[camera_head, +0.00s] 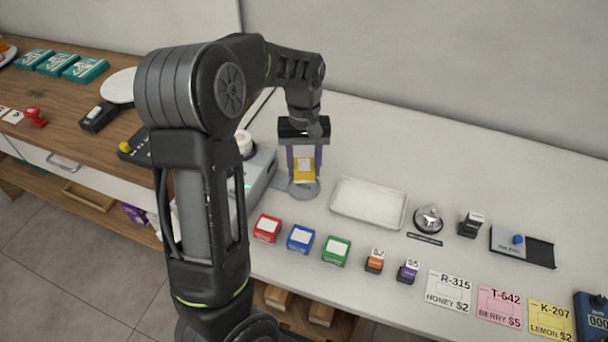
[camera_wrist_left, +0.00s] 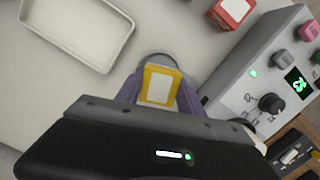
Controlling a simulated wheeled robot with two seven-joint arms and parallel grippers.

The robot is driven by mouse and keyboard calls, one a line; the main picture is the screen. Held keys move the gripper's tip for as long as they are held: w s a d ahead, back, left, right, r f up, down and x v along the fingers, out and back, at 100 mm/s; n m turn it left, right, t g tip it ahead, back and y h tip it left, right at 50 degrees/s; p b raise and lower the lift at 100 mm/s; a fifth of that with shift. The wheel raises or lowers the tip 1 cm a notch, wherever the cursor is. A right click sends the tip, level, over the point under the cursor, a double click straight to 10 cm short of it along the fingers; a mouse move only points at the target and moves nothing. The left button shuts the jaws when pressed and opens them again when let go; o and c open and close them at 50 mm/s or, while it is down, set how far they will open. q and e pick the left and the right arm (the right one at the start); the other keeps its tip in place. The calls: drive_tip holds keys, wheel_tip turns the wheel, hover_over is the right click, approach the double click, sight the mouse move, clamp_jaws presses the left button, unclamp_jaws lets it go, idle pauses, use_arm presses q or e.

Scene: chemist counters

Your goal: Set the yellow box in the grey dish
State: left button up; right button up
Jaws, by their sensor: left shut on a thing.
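The yellow box (camera_head: 304,170) with a white label is between the fingers of my left gripper (camera_head: 304,166), which is shut on it. In the left wrist view the yellow box (camera_wrist_left: 160,85) sits between the purple fingers. The round grey dish (camera_head: 303,190) lies on the white counter directly below the box in the head view. In the left wrist view only a rim of the grey dish (camera_wrist_left: 155,58) shows behind the box. I cannot tell whether the box touches the dish. My right gripper is not in view.
A grey device with a knob (camera_wrist_left: 262,100) stands close beside the dish. A white tray (camera_head: 368,222) lies to the right. Red (camera_head: 267,228), blue (camera_head: 300,238) and green (camera_head: 336,250) boxes stand in front. The counter behind the tray is clear.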

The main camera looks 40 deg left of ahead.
sight(304, 174)
use_arm(q)
drive_tip(key=shift+f, duration=1.8)
drive_tip(key=shift+f, duration=0.3)
drive_tip(key=o, duration=1.4)
drive_tip(key=shift+w+r, duration=0.15)
drive_tip(key=shift+r, duration=0.4)
drive_tip(key=r, duration=0.7)
drive_tip(key=a+r+b, duration=0.1)
drive_tip(key=r, duration=0.3)
drive_tip(key=shift+w+r, duration=0.25)
drive_tip(key=shift+w, duration=0.15)
